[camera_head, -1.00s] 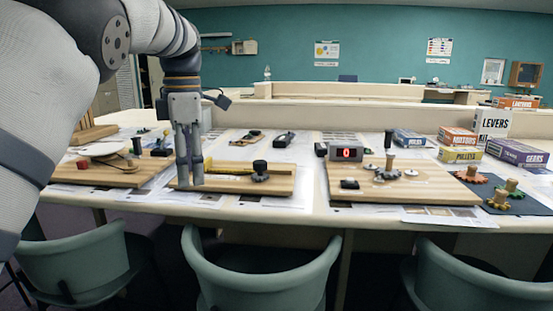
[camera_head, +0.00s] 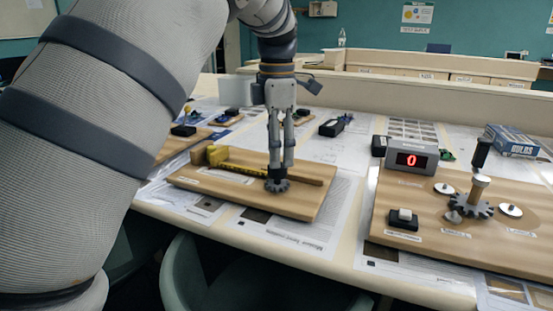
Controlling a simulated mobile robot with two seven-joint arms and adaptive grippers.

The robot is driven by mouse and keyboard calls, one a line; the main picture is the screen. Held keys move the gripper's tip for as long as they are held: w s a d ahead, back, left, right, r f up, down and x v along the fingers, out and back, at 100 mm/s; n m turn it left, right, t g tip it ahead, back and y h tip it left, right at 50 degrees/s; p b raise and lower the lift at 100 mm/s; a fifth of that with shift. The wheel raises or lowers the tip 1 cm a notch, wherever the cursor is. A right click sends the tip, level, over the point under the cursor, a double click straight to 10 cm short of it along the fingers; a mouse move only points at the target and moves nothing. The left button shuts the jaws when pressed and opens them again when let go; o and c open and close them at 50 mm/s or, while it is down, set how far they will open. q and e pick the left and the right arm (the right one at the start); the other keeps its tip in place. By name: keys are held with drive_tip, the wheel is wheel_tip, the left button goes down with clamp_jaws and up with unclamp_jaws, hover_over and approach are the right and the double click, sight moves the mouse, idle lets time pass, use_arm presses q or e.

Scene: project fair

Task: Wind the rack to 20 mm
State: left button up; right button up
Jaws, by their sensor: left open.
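A wooden board (camera_head: 248,203) on the table carries a yellow scale strip (camera_head: 238,170) with dark markings, and a dark toothed wheel (camera_head: 277,186). A dark knob (camera_head: 278,173) stands on the wheel. The scale reading is too small to make out. My left gripper (camera_head: 281,167) points straight down at the knob, its fingertips at knob height and partly hiding it. The gripper is open; I cannot tell whether the fingers touch the knob. My right gripper is out of view.
To the right, another board (camera_head: 395,195) holds gears, a crank and a red display reading 0 (camera_head: 411,160). Wooden blocks (camera_head: 207,155) sit at the left end of the scale. A green chair (camera_head: 185,275) is below the front edge. Printed sheets (camera_head: 300,231) surround the boards.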

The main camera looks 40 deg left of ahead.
sight(277, 174)
use_arm(q)
drive_tip(key=shift+f, duration=1.7)
drive_tip(key=shift+w, duration=0.1)
drive_tip(key=shift+c, duration=0.3)
drive_tip(key=c, duration=1.1)
drive_tip(key=shift+m, duration=0.3)
